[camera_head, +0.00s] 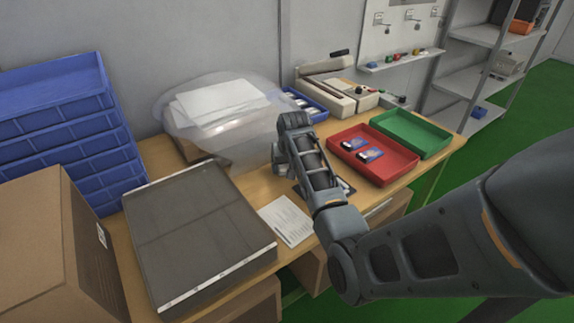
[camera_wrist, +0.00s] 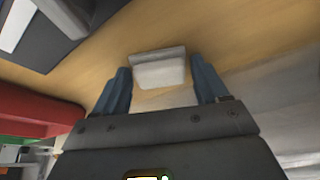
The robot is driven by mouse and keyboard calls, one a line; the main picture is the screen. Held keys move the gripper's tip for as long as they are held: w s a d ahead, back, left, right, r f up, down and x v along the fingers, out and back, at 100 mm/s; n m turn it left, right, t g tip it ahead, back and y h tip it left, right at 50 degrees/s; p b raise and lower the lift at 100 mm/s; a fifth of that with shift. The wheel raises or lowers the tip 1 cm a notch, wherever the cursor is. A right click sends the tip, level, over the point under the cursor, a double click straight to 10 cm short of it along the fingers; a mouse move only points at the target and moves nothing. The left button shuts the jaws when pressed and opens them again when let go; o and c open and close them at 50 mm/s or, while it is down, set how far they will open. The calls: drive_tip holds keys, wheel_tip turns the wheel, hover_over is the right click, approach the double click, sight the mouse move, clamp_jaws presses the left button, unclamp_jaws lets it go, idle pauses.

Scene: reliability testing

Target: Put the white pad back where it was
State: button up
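The white pad (camera_wrist: 160,75), a small pale block with a greyer upper edge, shows in the wrist view over the wooden table. It appears between the tips of my gripper (camera_wrist: 161,64), whose two blue fingers stand apart. A narrow gap shows on each side of the pad, so I see no grip on it; its depth relative to the fingertips is unclear. In the head view my arm reaches down over the table's middle, and my wrist hides the fingers and the pad there.
A red tray (camera_head: 399,166) with two small blue-and-white packs and a green tray (camera_head: 436,136) lie right of my wrist. A paper sheet (camera_head: 277,211) and a dark flat panel (camera_head: 185,232) lie left. A translucent bag (camera_head: 245,132) with white sheets and a blue crate stack (camera_head: 64,157) stand behind.

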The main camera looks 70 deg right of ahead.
drive_tip(key=v, duration=1.2)
drive_tip(key=shift+r, duration=0.15)
